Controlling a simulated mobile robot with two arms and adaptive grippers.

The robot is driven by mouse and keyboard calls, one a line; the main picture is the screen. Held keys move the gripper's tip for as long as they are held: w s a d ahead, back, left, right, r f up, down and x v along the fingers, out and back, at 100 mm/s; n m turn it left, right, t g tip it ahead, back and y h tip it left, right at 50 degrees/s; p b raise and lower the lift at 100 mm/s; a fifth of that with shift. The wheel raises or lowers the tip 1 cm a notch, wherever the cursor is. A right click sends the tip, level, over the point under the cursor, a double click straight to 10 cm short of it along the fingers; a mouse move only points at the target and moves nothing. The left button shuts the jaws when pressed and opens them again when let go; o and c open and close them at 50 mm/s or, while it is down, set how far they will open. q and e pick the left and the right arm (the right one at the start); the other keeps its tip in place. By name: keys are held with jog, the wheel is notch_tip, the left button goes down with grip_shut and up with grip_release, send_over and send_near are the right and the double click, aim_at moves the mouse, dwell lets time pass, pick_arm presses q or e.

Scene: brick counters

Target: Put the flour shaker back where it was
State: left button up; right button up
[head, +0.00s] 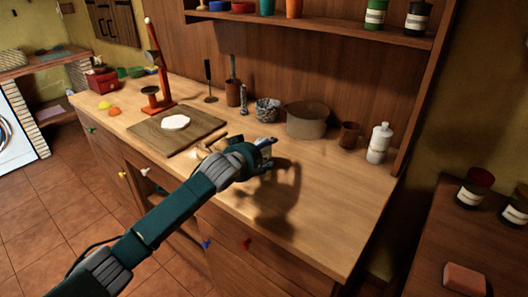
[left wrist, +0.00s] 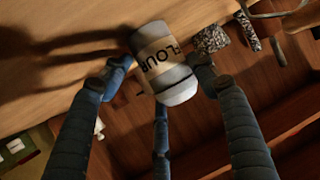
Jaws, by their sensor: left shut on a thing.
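The flour shaker (left wrist: 166,62) is a pale cylinder with a tan label reading FLOUR and a rounded grey-white end. My left gripper (left wrist: 162,84) has its dark blue fingers closed around it in the left wrist view. In the head view my left gripper (head: 262,156) is over the front middle of the wooden counter (head: 330,205) and hides most of the shaker. Its shadow falls on the counter to the right and below, so it looks raised, though the height is hard to judge. My right gripper is in neither view.
A cutting board (head: 160,135) with a white dough piece (head: 175,122) lies to the left. Behind stand a speckled pot (head: 267,110), a large brown pot (head: 308,120), a brown cup (head: 349,134) and a white bottle (head: 379,143). The counter's front right is clear.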

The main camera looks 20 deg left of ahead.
pick_arm(q)
jog(key=o, duration=1.3)
jog(key=shift+f, duration=0.1)
jog(key=shift+c, duration=0.2)
jog(key=v, duration=1.2)
jog(key=shift+r+b, duration=0.2)
jog(key=shift+b, duration=0.1)
